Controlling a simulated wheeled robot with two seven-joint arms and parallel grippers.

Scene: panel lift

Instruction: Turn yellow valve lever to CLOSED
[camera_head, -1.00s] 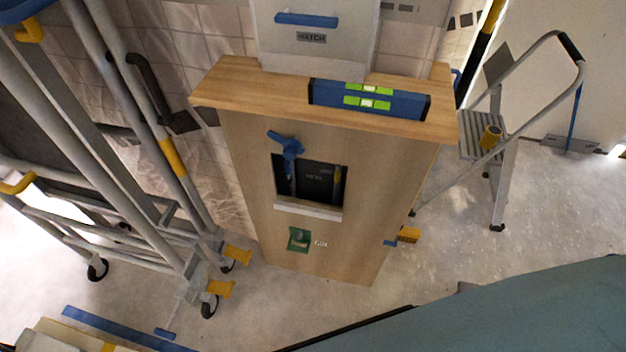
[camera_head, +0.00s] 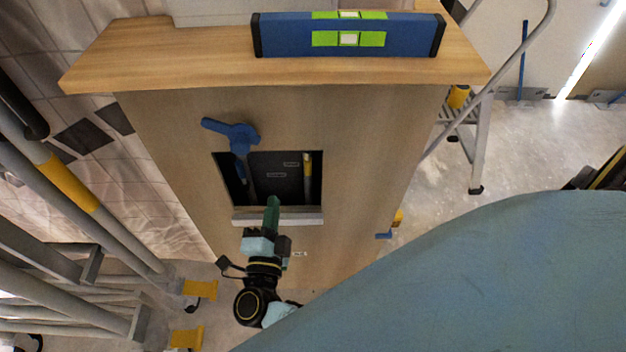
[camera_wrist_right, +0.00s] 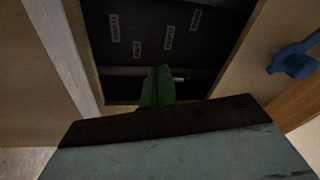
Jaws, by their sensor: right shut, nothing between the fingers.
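A wooden cabinet (camera_head: 350,130) has a dark rectangular opening in its front. Inside the opening, at its right side, stands a narrow upright piece with a yellow part (camera_head: 307,167), which looks like the yellow lever. My right gripper (camera_head: 272,205) has green fingers, shut and empty, at the lower edge of the opening, left of and below the yellow part. In the right wrist view the shut fingers (camera_wrist_right: 157,86) point into the dark opening. A small pale piece shows beside the fingertips. My left gripper is out of view.
A blue handle (camera_head: 232,133) sticks out above the opening's left corner. A pale ledge (camera_head: 300,218) runs along the opening's bottom. A blue spirit level (camera_head: 290,38) lies on the cabinet top. Metal frames stand at left, a step ladder (camera_head: 480,150) at right.

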